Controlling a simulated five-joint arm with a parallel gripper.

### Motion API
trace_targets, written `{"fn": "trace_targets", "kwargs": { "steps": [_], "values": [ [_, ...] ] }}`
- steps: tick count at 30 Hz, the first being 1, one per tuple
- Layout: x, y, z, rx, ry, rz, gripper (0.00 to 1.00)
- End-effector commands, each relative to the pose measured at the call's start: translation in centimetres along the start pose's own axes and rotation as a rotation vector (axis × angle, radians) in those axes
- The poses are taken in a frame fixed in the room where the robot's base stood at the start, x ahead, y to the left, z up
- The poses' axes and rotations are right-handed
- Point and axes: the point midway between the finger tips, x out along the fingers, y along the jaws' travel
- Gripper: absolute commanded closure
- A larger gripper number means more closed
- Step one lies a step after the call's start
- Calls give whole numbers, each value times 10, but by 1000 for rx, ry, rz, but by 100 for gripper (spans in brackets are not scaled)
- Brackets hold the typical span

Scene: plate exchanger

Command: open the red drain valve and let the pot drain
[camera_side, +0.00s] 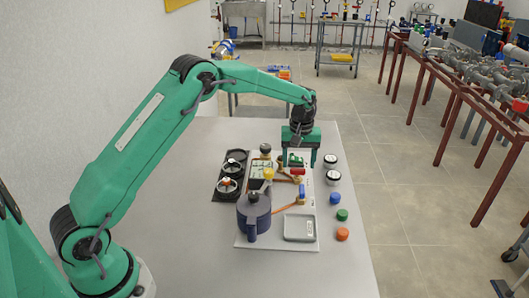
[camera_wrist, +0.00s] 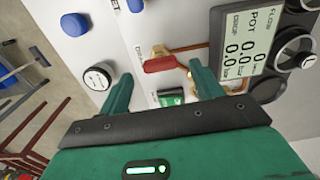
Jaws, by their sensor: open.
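The red drain valve handle (camera_wrist: 163,63) lies across a copper and brass pipe fitting in the wrist view; it also shows below the gripper in the side view (camera_side: 297,171). My gripper (camera_wrist: 163,82) is open, with its two fingers spread. The red handle appears just beyond the fingertips, and nothing is clearly held. A green and white part (camera_wrist: 170,97) shows between the fingers. In the side view my gripper (camera_side: 298,161) points down over the board's far end. The dark blue-grey pot (camera_side: 254,213) stands at the board's near left.
A display (camera_wrist: 243,45) reads FLOW, POT and DROP, with zeros. A yellow handle (camera_side: 268,173) and a blue handle (camera_side: 301,190) sit near the red one. A white-grey tray (camera_side: 299,228) is at the near right. Blue (camera_side: 335,198), green (camera_side: 342,214) and orange (camera_side: 342,233) caps stand right.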

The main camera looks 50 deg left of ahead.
Motion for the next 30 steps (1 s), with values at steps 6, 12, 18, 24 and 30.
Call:
{"fn": "trace_targets", "kwargs": {
  "steps": [6,12,18,24,30],
  "values": [
    [-31,0,0,-1,3,3,35],
    [-50,0,0,-1,2,2,35],
    [-56,0,0,-1,1,1,35],
    [-56,0,0,-1,1,1,35],
    [-61,-1,2,7,4,4,35]
  ]
}}
